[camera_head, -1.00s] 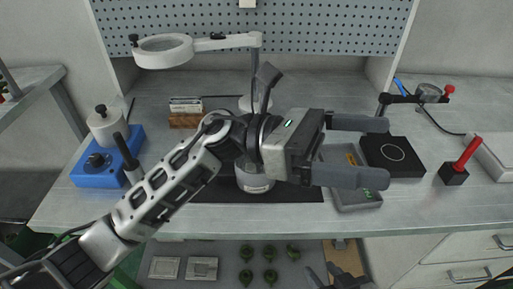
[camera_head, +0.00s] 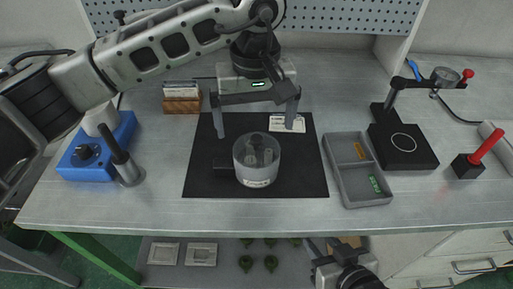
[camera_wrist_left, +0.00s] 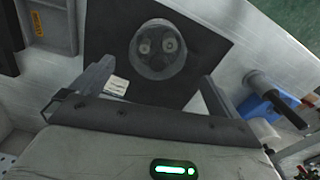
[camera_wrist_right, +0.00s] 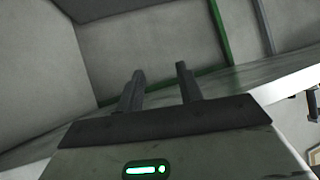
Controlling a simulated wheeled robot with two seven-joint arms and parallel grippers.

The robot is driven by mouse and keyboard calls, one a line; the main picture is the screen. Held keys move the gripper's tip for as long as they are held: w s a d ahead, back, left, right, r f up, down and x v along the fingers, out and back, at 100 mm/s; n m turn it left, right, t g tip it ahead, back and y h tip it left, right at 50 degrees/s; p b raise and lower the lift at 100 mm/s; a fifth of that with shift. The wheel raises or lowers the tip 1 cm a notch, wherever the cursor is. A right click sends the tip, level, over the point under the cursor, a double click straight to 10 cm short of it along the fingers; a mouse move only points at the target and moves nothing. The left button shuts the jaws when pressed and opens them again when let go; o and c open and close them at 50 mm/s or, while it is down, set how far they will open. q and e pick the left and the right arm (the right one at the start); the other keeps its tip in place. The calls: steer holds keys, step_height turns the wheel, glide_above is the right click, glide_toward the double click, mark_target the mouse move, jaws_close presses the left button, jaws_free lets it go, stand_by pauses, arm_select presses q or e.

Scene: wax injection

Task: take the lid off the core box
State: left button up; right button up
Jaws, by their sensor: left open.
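A round, clear-walled container (camera_head: 257,156), which seems to be the core box, stands upright on the black mat (camera_head: 207,181). A small dark block sticks out at its left. Pale round shapes show inside it in the left wrist view (camera_wrist_left: 158,50). I cannot tell a separate lid from its body. My left gripper (camera_head: 255,124) is open and empty, pointing down behind and above the container, with its fingers spread wide and apart from it. My right gripper (camera_wrist_right: 160,70) is open and empty, low in front of the table's front edge.
A grey two-compartment tray (camera_head: 346,187) and a black stand with a ring mark (camera_head: 404,147) are to the right. A white card (camera_head: 287,123) lies on the mat. A blue device (camera_head: 92,153) stands left, and a card holder (camera_head: 181,99) at the back.

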mark_target(257, 148)
arm_select(q)
step_height(257, 148, down, 8)
steer(key=shift+w+d+f+p, duration=0.1)
steer(key=shift+f+p, duration=0.05)
steer(key=shift+p, duration=0.5)
steer(key=c, duration=0.9)
